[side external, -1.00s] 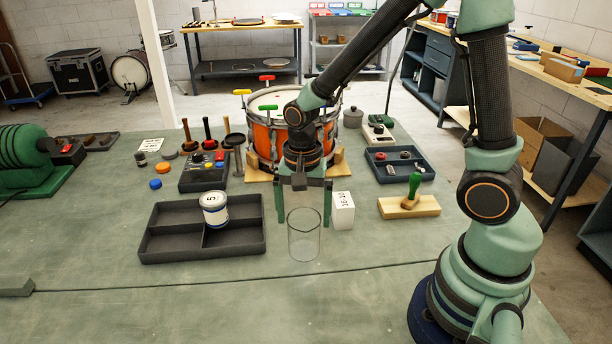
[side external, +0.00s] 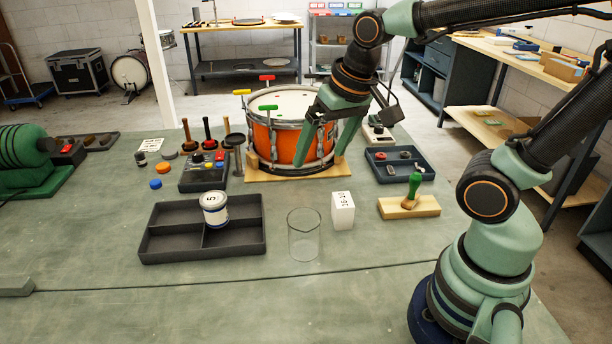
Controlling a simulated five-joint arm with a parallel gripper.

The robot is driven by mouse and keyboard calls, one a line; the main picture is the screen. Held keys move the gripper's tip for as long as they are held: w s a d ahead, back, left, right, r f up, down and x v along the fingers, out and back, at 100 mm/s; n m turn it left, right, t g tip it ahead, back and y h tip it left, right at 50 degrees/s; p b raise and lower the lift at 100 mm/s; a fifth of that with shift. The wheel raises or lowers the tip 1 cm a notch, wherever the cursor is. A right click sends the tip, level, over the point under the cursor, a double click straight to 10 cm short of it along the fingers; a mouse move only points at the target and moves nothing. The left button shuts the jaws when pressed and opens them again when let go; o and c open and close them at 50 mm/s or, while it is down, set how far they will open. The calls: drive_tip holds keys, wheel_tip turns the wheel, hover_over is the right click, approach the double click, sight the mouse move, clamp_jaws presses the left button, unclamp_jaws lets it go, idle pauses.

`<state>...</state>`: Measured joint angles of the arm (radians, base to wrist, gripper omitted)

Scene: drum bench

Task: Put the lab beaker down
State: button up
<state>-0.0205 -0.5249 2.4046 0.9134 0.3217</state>
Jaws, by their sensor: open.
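The lab beaker (side external: 304,236) is clear glass and stands upright on the green bench top, in front of the drum. It looks empty and nothing touches it. My gripper (side external: 305,155) is open and empty, up and away from the beaker, with its fingers showing in front of the orange drum. Part of the drum is hidden behind my gripper.
A white box (side external: 342,211) stands just right of the beaker. A dark divided tray (side external: 170,243) with a labelled can (side external: 214,208) is to the left. The orange drum (side external: 262,138) is behind. A wooden block (side external: 425,208) with a green-handled tool is at the right.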

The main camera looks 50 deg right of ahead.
drive_tip(key=n, duration=0.1)
drive_tip(key=s+r+n+t, duration=0.1)
drive_tip(key=r+n, duration=0.1)
drive_tip(key=shift+s+d+t, duration=0.25)
drive_tip(key=shift+d+t, duration=0.05)
idle(1.1)
